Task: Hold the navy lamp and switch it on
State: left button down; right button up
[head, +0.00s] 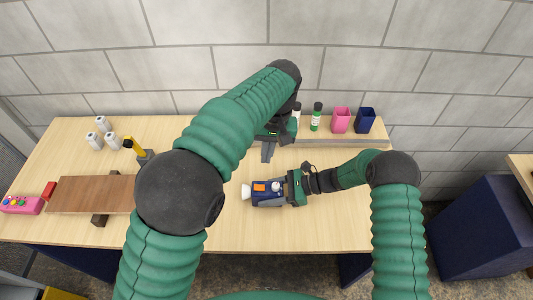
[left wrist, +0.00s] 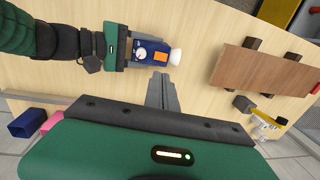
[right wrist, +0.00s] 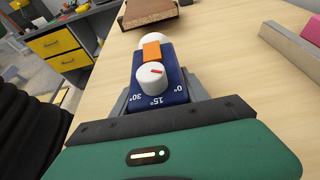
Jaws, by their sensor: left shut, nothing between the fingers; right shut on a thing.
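The navy lamp (head: 266,201) is near the middle of the table, with a white bulb end (head: 246,191) at its left, an orange switch (head: 259,187) and a white dial (head: 276,187) on its upper face. My right gripper (head: 288,190) is shut on the lamp's right end. In the right wrist view the white dial (right wrist: 152,77) has a red mark beside the numbers 30°, 15° and 0°, and the orange switch (right wrist: 152,51) lies beyond it. My left gripper (head: 267,153) is shut and empty, behind the lamp and apart from it. Its closed fingers also show in the left wrist view (left wrist: 162,92).
A brown board (head: 90,194) rests on dark supports at the left, near a yellow-handled tool (head: 136,147), white cylinders (head: 101,134) and a pink box (head: 20,205).

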aim_at(255, 187)
pick_arm(q)
jog(key=shift+s+a+r, duration=0.1)
jog(key=shift+a+r, duration=0.05)
jog(key=shift+a, duration=0.55)
jog(key=f, duration=0.4)
jog(key=a+f, duration=0.1)
jog(key=f, duration=0.9)
jog(key=shift+a, duration=0.35)
jog(key=shift+a+f, duration=0.15)
jog(key=shift+f, duration=0.1)
jog(key=shift+d+r, duration=0.15)
jog(key=shift+d, duration=0.75)
